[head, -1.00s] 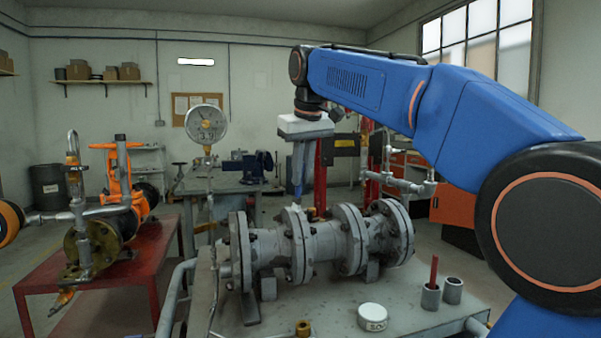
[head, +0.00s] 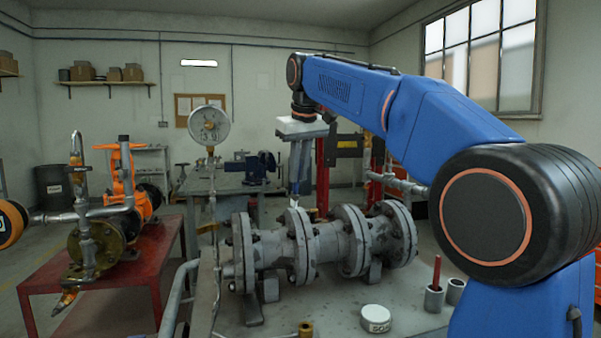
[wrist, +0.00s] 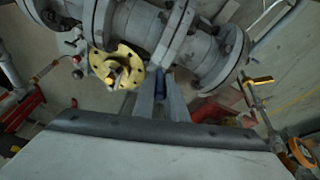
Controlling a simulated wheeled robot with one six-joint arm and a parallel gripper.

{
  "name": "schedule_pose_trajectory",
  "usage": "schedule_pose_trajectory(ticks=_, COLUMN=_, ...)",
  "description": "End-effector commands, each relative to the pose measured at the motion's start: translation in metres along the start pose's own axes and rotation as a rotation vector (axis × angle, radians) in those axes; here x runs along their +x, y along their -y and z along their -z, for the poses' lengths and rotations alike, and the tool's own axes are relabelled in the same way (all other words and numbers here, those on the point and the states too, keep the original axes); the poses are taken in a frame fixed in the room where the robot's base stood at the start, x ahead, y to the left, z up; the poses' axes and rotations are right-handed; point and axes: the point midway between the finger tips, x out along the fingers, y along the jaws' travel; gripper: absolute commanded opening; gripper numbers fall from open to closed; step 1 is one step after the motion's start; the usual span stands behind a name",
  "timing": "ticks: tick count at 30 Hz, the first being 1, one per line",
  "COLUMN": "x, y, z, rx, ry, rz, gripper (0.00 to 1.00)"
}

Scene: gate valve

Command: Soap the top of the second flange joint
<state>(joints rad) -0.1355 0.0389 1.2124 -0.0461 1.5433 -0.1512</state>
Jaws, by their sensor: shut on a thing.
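The grey flanged pipe run (head: 325,240) lies across the bench with several bolted flange joints. The second flange joint from the left (head: 302,250) stands below my gripper (head: 295,187). My gripper points down and is shut on a slim blue-handled tool, apparently a brush (head: 295,192). Its pale tip is just above or at the top of that joint; I cannot tell whether it touches. In the wrist view the blue handle (wrist: 165,76) shows between the fingers, with grey flanges beyond; its tip is hidden. A white tin (head: 376,318) with lettering stands at the bench front.
Two small grey cups (head: 434,298), one with a red stick, stand at the bench's right. A pressure gauge (head: 209,125) rises on a thin pipe left of the flanges. A red table (head: 100,265) with an orange valve is at the left. The bench front is partly clear.

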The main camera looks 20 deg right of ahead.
Motion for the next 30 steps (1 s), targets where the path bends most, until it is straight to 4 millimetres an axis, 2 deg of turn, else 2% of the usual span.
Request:
schedule_pose_trajectory(ticks=6, x=0.004, y=-0.004, z=0.012, rx=0.000, ry=0.000, rz=0.000, gripper=0.00)
schedule_pose_trajectory(ticks=15, x=0.002, y=-0.004, z=0.013, rx=0.000, ry=-0.001, rz=0.000, gripper=0.00)
schedule_pose_trajectory(ticks=30, x=-0.033, y=-0.007, z=0.025, rx=0.000, ry=-0.002, rz=0.000, gripper=0.00)
